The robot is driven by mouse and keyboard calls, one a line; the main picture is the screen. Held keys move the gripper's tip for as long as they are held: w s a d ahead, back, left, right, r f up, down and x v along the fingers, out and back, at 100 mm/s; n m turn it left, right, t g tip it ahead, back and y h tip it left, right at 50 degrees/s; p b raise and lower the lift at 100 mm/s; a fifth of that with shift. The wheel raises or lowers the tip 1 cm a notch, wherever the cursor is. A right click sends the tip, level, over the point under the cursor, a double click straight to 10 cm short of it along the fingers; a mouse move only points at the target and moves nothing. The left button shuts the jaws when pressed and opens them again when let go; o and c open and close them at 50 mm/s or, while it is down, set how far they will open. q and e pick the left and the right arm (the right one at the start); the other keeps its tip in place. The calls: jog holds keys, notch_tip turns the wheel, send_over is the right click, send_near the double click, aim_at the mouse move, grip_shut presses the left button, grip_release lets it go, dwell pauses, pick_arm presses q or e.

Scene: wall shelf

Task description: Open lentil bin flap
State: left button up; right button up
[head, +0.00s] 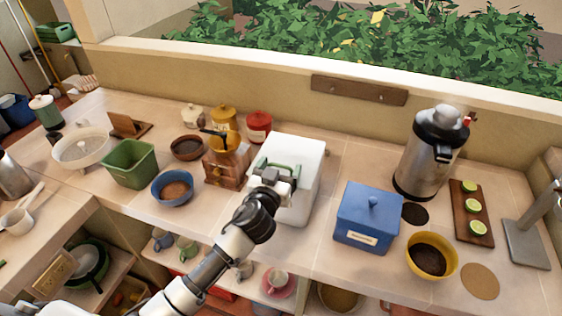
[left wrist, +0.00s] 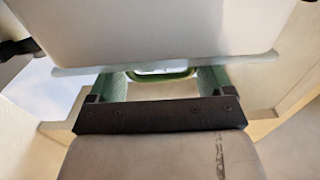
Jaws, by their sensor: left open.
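A white bin (head: 308,185) stands on the counter in the middle of the head view. No readable label shows on it, so I cannot confirm that it is the lentil bin. My left gripper (head: 284,172) is at its upper front and hides part of it. In the left wrist view a large white surface (left wrist: 160,30) fills the top. Below it a green rounded loop (left wrist: 160,73) shows between the open fingers of my left gripper (left wrist: 158,80). I cannot tell whether the fingers touch the loop. My right gripper is not in view.
A wooden grinder (head: 225,165) stands close left of the bin. A blue lidded box (head: 368,220) with a small unreadable label stands to the right. Farther right are a steel urn (head: 425,160) and a yellow bowl (head: 455,262). Bare counter lies in front of the bin.

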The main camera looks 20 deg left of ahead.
pick_arm(q)
jog(key=shift+w, duration=0.45)
jog(key=c, duration=1)
jog(key=shift+o, duration=0.2)
jog(key=shift+w+r, duration=0.1)
